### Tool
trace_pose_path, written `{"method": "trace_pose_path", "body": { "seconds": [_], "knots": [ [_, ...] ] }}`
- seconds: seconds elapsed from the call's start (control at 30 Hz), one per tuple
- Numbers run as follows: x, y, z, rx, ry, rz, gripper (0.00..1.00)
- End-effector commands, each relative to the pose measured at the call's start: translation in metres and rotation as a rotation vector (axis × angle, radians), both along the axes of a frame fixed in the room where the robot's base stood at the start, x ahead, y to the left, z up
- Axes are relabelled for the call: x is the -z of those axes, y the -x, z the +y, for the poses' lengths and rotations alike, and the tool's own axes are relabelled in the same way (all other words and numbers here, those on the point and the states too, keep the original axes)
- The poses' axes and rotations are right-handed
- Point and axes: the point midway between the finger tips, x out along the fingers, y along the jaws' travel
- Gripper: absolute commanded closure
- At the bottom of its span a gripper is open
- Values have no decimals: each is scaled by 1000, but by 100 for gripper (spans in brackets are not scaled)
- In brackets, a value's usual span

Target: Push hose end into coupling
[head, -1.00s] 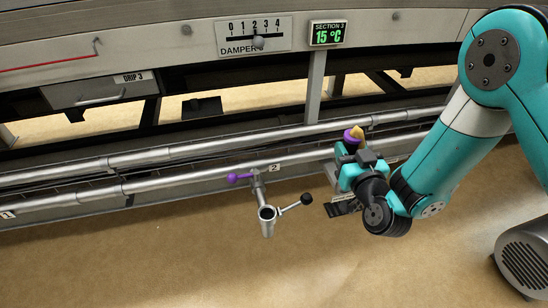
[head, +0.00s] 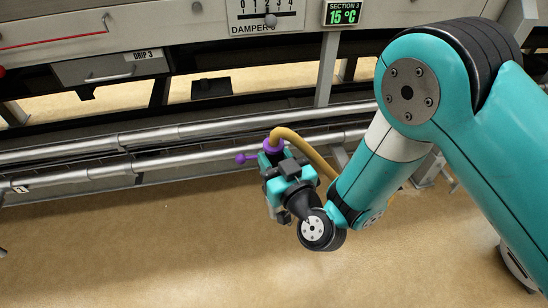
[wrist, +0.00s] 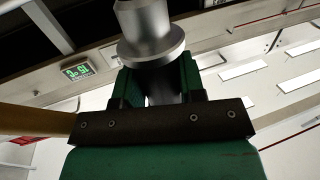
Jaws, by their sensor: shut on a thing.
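My gripper (head: 278,166) is shut on the hose end, which has a purple collar (head: 273,146). The yellow hose (head: 311,148) arches from it to the right, behind my arm. The coupling, an upright metal tube in the earlier head view, is now hidden behind my gripper; only its purple lever (head: 245,158) shows, just left of the gripper. In the wrist view a flanged metal piece (wrist: 150,35) stands out beyond the green fingers, and the hose (wrist: 35,120) passes at left. I cannot tell whether the hose end touches or sits in the coupling.
Two metal pipes (head: 160,134) run along the machine behind the gripper. A drip drawer (head: 108,68) is at upper left, and the damper scale (head: 266,14) and green display (head: 343,14) are above. The brown floor in front is clear.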

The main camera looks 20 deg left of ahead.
Motion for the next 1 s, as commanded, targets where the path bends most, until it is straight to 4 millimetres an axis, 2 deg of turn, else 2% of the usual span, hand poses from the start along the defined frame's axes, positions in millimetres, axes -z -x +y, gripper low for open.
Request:
{"method": "trace_pose_path", "body": {
  "seconds": [0.03, 0.13, 0.47, 0.8, 1.0],
  "knots": [
    [11, 0, 0, 1, -1, 0, 94],
    [18, 0, 0, 1, -2, 1, 94],
    [28, 0, -1, -9, 4, 4, 94],
    [47, 1, -3, -45, 27, 27, 94],
    [48, 2, -3, -53, 33, 32, 94]
  ]
}}
